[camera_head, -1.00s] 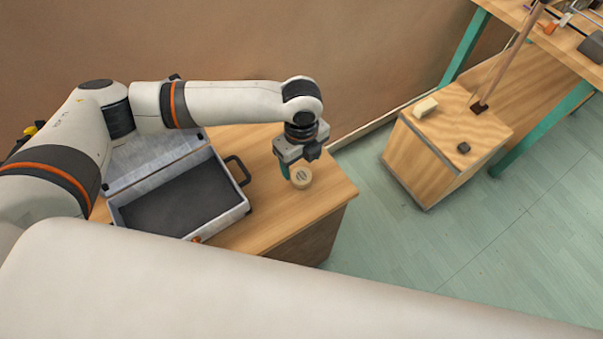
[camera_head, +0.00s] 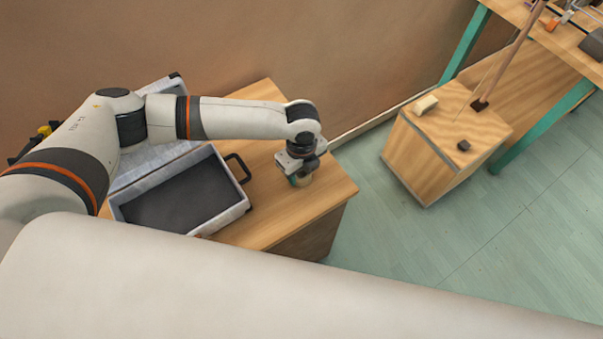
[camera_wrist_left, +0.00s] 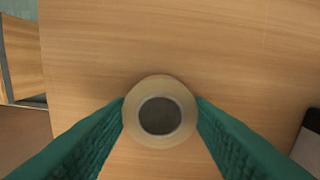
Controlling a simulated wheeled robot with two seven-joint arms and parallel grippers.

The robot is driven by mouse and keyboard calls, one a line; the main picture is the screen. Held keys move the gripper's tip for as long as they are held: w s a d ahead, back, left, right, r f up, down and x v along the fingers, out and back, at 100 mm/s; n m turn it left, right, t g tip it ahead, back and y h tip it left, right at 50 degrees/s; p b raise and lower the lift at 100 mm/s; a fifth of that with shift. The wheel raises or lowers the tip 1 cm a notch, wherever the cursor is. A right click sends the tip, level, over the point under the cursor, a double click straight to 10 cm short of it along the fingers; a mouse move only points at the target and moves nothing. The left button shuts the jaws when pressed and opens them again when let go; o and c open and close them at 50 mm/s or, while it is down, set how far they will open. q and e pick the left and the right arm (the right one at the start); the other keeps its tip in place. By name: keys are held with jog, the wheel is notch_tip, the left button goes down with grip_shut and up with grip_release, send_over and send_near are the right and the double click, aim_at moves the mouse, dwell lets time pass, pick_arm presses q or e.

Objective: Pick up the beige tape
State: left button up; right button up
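The beige tape (camera_wrist_left: 132,111) is a round roll with a dark centre hole, seen from above in the left wrist view. It stands on the wooden cabinet top. In the head view the tape (camera_head: 303,181) shows only in part under my left gripper (camera_head: 298,177), which is pointing down over it. In the left wrist view the green fingers of my left gripper (camera_wrist_left: 160,104) are spread wide, one on each side of the tape. Their tips are very close to its sides; whether they touch it is unclear. My right gripper is not in view.
An open silver case (camera_head: 243,207) with a dark lining lies left of the tape on the same cabinet (camera_head: 325,196). The cabinet's right edge is near the tape. A wooden box (camera_head: 420,160) with small objects stands apart on the green floor, beside a green-legged table (camera_head: 465,45).

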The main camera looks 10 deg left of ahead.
pick_arm(q)
jog(key=c, duration=0.4)
